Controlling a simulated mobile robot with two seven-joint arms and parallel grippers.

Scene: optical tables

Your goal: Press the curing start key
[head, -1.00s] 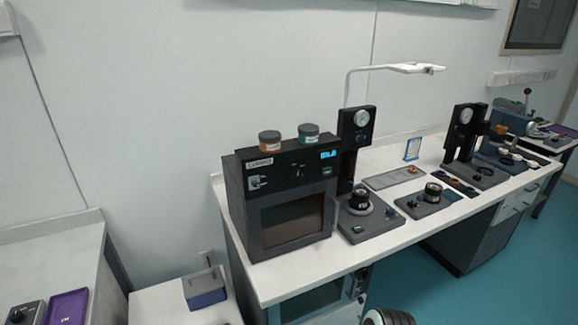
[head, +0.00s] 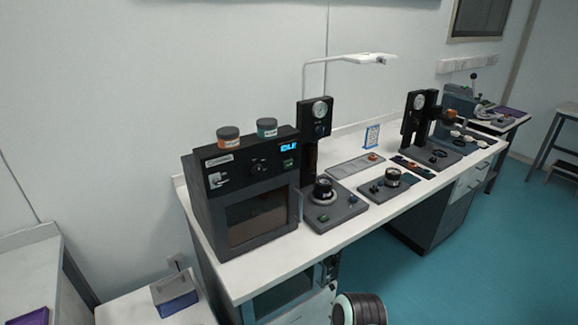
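The curing oven (head: 246,192) is a dark box with a closed, windowed door at the near left end of the white bench. Its small display (head: 288,146) glows blue and reads IDLE. A small green key (head: 288,163) sits just below the display on the front panel. A dark knob (head: 258,168) and a pale switch (head: 217,180) are to its left. A dark, rounded, ribbed part at the bottom edge seems to be mine. Neither of my grippers shows.
Two lidded jars, one orange (head: 228,136) and one teal (head: 267,127), stand on the oven. A gauge stand (head: 316,150) is close on its right. The white bench (head: 262,268) carries several instruments further right. A grey-blue box (head: 175,294) is at lower left. Teal floor (head: 470,250) is open at right.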

